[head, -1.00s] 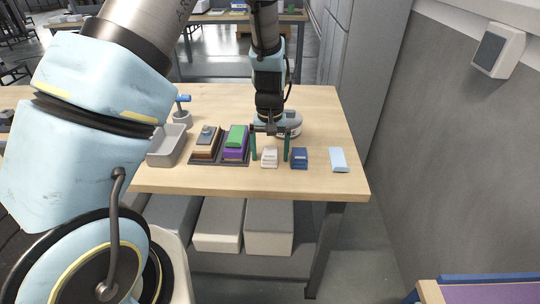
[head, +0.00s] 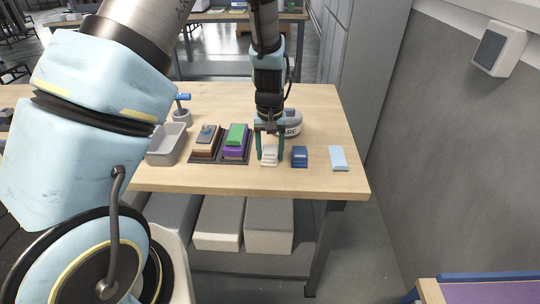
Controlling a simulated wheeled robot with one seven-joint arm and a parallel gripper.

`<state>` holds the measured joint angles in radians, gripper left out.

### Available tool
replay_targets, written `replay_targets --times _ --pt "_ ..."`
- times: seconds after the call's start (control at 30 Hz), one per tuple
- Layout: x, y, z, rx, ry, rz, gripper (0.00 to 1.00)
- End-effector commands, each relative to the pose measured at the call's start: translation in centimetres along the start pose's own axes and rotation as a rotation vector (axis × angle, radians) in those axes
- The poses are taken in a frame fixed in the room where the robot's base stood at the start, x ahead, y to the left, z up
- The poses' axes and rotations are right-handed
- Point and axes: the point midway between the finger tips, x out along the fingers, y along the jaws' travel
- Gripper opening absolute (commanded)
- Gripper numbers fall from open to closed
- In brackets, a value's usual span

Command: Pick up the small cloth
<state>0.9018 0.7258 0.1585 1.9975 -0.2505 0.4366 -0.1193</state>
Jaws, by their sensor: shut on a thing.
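A small white folded item (head: 269,161), which looks like the small cloth, is on the table near its front edge. My gripper (head: 270,150) points down over it, with one green finger on each side. The fingers are shut on the white item, which still appears to be at table height. Its upper part is partly hidden between the fingers. A dark blue item (head: 299,158) stands just to the right, and a flat light blue piece (head: 338,158) lies farther right, both apart from my gripper.
A dark tray (head: 220,161) with coloured stacked blocks (head: 236,140) is close on the left. Beyond it are a grey bin (head: 166,150) and a grey holder with a blue-topped tool (head: 182,105). A round labelled container (head: 292,122) stands behind my gripper. The table's right end is clear.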

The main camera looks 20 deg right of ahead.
Motion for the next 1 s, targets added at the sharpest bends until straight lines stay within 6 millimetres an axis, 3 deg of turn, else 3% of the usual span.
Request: replay_targets --times 0.27,0.7,1.0 --pt "-1.0 0.1 -0.1 0.001 0.003 0.001 0.07" --pt "-8.6 0.1 -0.1 0.001 0.004 0.002 0.07" --pt "-10.1 0.0 0.0 0.0 0.0 0.0 0.07"
